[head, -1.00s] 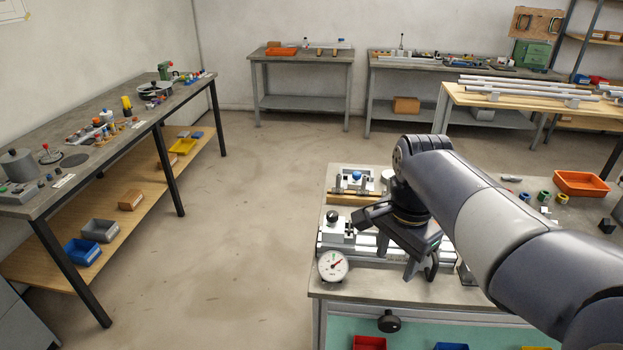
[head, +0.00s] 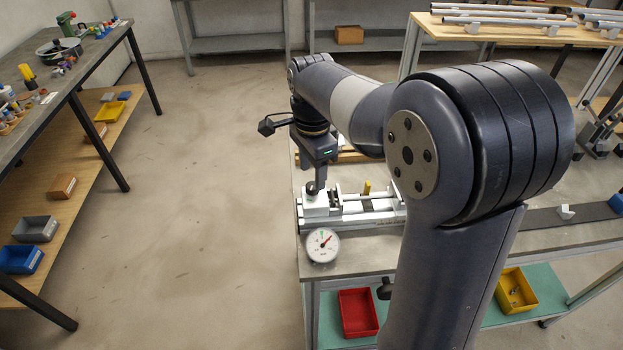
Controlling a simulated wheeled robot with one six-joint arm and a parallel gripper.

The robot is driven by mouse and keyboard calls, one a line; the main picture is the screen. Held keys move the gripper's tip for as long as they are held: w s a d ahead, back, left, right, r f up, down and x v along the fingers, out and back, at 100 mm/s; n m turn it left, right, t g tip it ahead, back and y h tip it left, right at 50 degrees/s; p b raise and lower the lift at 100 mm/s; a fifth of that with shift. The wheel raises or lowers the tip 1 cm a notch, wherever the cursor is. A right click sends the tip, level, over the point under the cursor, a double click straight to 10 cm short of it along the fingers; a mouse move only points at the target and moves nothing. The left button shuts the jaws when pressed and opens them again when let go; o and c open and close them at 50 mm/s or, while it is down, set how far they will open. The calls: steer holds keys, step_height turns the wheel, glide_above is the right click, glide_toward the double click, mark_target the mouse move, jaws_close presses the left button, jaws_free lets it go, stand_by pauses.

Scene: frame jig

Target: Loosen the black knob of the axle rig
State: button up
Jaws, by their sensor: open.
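The axle rig, a light metal rail fixture (head: 368,218), lies along the near left part of the bench in the head view. A white block (head: 316,207) stands at its left end. A dark round knob (head: 313,188) shows on top of this block, partly hidden by my gripper. My gripper (head: 318,182) points down directly over the block, with its open fingers at the knob. I cannot tell whether the fingers touch it. A round white dial gauge (head: 322,246) stands in front of the block.
My arm hides much of the bench's right side. A second dark knob (head: 384,289) shows below the bench's front edge, partly behind my arm. A red bin (head: 357,312) and a yellow bin (head: 516,290) stand on the lower shelf. Open floor lies left of the bench.

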mark_target(312, 186)
steer(key=shift+f, duration=1.85)
steer(key=shift+c, duration=0.5)
steer(key=c, duration=0.9)
